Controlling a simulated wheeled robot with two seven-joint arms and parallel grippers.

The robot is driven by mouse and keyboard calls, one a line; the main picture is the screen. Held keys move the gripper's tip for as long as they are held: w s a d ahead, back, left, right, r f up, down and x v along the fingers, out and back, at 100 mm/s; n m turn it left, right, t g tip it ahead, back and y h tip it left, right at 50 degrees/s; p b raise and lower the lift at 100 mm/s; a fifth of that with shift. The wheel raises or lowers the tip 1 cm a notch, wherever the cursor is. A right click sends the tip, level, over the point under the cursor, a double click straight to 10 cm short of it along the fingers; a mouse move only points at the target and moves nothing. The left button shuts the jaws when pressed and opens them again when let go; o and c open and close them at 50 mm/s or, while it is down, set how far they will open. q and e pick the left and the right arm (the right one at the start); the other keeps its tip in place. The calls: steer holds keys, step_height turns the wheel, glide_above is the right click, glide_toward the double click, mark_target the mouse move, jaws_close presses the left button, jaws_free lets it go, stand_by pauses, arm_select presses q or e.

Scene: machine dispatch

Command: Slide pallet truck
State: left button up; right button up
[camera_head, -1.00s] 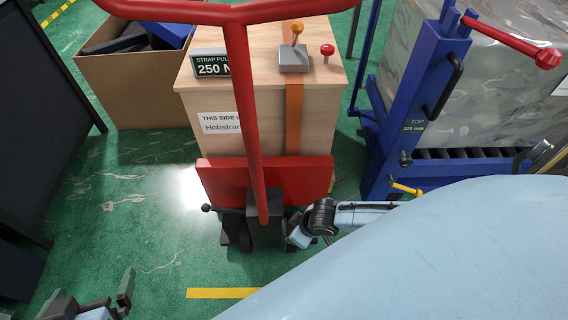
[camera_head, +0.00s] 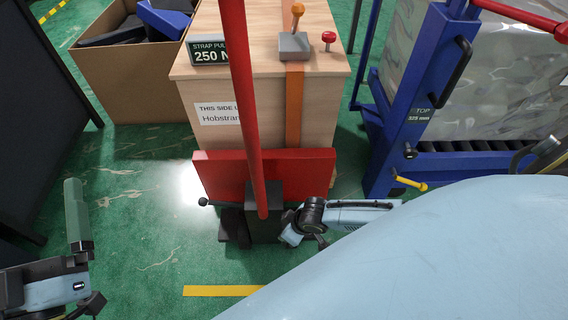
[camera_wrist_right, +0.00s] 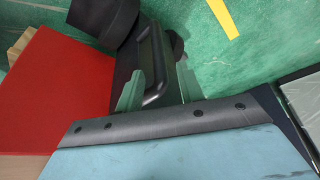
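The pallet truck has a red body (camera_head: 215,175), a tall red handle bar (camera_head: 247,100) and dark wheels at its foot. A wooden crate (camera_head: 215,145) with an orange strap stands behind the red body. My right gripper (camera_head: 288,232) is low beside the truck's dark foot. In the right wrist view its green fingers (camera_wrist_right: 158,80) are spread, with a dark looped bar (camera_wrist_right: 152,60) between or just beyond them; contact is unclear. The red body (camera_wrist_right: 50,90) fills the left there. My left gripper (camera_head: 86,262) is open and empty over the floor at lower left.
A blue pallet stand (camera_head: 425,90) with a wrapped load (camera_head: 510,90) is at the right. A cardboard box (camera_head: 130,95) of dark and blue items is at the back left. A yellow floor strip (camera_head: 222,291) lies in front of the truck.

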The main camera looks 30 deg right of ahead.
mark_target(267, 220)
arm_select(q)
steer(key=shift+s+a+r+t+h+b, duration=0.15)
steer(key=shift+s+r+t+h+b, duration=0.2)
steer(key=shift+s+r+t+b, duration=0.55)
steer(key=shift+s+a+r+t+h+b, duration=0.15)
steer(key=shift+s+r+t+h+b, duration=0.25)
steer(key=shift+s+r+t, duration=0.9)
arm_select(e)
steer(key=shift+x, duration=2.1)
arm_select(q)
steer(key=shift+w+f+t, duration=0.3)
steer(key=shift+w, duration=0.15)
arm_select(e)
jaws_close()
steer(key=shift+a, duration=0.1)
